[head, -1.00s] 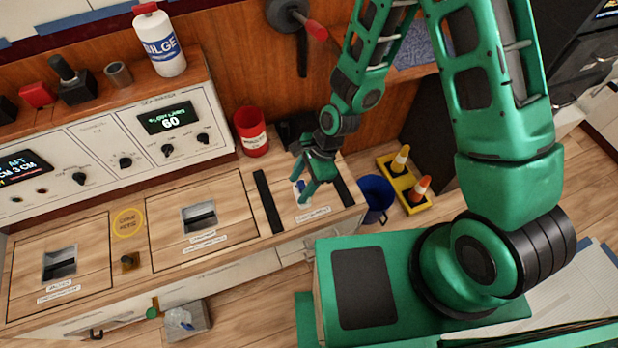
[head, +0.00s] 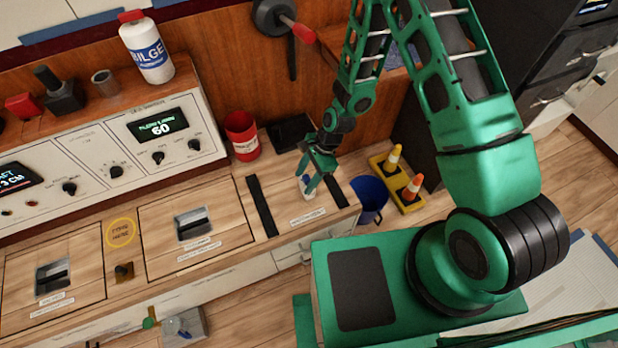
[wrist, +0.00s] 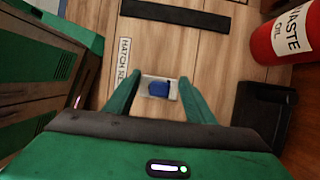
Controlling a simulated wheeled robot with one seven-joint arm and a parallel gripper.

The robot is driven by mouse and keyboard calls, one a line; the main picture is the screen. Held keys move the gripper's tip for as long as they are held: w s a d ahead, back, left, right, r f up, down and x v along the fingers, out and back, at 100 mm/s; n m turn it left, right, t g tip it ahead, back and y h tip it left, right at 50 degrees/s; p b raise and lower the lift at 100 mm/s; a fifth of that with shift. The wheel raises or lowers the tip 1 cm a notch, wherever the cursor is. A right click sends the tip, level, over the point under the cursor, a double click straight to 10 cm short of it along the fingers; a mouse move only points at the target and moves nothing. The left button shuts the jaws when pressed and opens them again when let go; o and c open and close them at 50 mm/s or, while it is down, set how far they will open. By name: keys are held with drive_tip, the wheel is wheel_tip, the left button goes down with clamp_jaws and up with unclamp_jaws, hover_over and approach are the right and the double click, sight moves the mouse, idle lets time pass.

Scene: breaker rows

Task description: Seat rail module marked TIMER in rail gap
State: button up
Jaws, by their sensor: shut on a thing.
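My gripper (head: 311,185) is at the right end of the wooden counter, between two dark strips. It is shut on a small white block with a blue part (wrist: 158,88), which sits between both fingers in the wrist view. In the head view the fingers mostly hide this white block (head: 307,186). I cannot read a TIMER mark on it, nor tell whether it touches the counter. I cannot make out a rail gap for certain in either view.
Dark strips (head: 262,206) and (head: 337,190) flank the gripper. A red waste oil can (head: 241,135) and a black tray (head: 290,133) stand behind. A blue bucket (head: 369,198) and cones on a yellow base (head: 402,183) are on the floor to the right.

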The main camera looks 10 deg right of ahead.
drive_tip(key=shift+f, duration=0.35)
drive_tip(key=shift+f, duration=0.2)
drive_tip(key=o, duration=1.6)
drive_tip(key=shift+c, duration=0.2)
drive_tip(key=shift+d+r, duration=0.1)
drive_tip(key=shift+r, duration=0.35)
drive_tip(key=v, duration=1.1)
drive_tip(key=shift+r, duration=0.3)
drive_tip(key=shift+w+d, duration=0.1)
drive_tip(key=shift+d, duration=0.05)
